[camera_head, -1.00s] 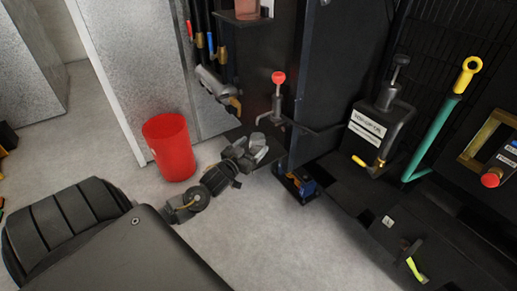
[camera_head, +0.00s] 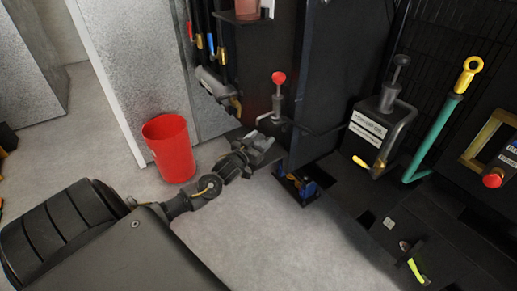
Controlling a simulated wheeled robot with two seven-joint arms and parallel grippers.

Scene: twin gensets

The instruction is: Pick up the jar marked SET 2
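No marking SET 2 can be read anywhere in the head view. A reddish, see-through jar-like vessel (camera_head: 247,9) stands on a small dark shelf at the top edge; its upper part is cut off and no label on it is readable. My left gripper (camera_head: 268,150) is low in the middle, well below that vessel, near the base of the dark cabinet. I see nothing held in it, but its finger gap is too small to judge. My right gripper is not in view.
A red bin (camera_head: 169,149) stands left of my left arm. A red-knobbed pump (camera_head: 278,100) is just above the gripper. A box labelled for top-up oil (camera_head: 372,128) and a green lever with yellow handle (camera_head: 437,125) are at right. The grey floor (camera_head: 270,220) in front is clear.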

